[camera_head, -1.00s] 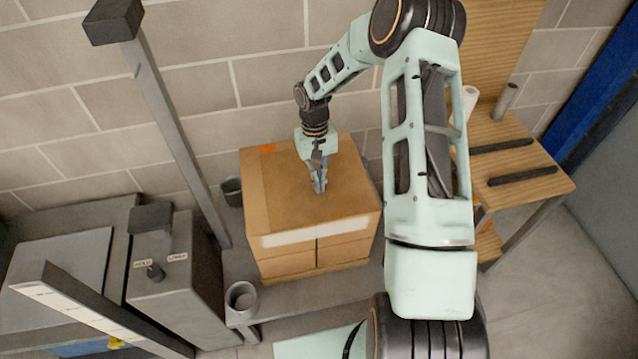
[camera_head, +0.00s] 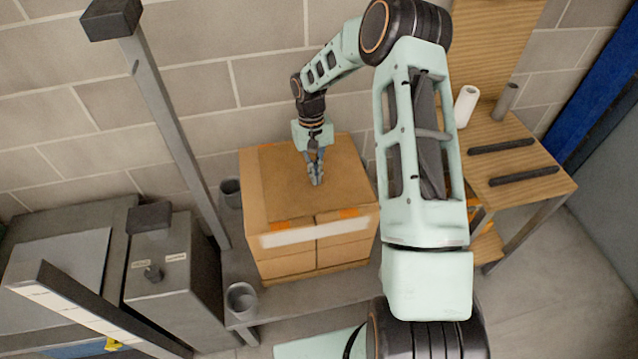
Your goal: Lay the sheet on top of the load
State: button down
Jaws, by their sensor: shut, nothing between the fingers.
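The load (camera_head: 287,265) is a stack of tan cartons with a pale strip along its upper front edge. The sheet (camera_head: 285,190), a flat brown board, lies on top of it. Orange marks (camera_head: 348,212) show on the load's top along the sheet's front edge, and a tan margin shows at its left. My gripper (camera_head: 316,181) is shut and points down at the middle of the sheet. Its tips are at or just above the surface; I cannot tell if they touch.
A grey post (camera_head: 172,125) stands left of the load, with a grey machine (camera_head: 165,265) beyond it. Grey cups (camera_head: 241,299) stand by the load's left side. A wooden bench (camera_head: 515,175) with a white roll is at right. A block wall is behind.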

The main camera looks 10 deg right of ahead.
jog(key=shift+f, duration=0.1)
jog(key=shift+w+r, duration=0.1)
jog(key=shift+r, duration=0.6)
jog(key=shift+f, duration=0.1)
jog(key=w, duration=0.3)
jog(key=w+b, duration=0.1)
jog(key=w, duration=0.3)
jog(key=w+a+b, duration=0.1)
jog(key=w, duration=0.3)
jog(key=shift+w, duration=0.45)
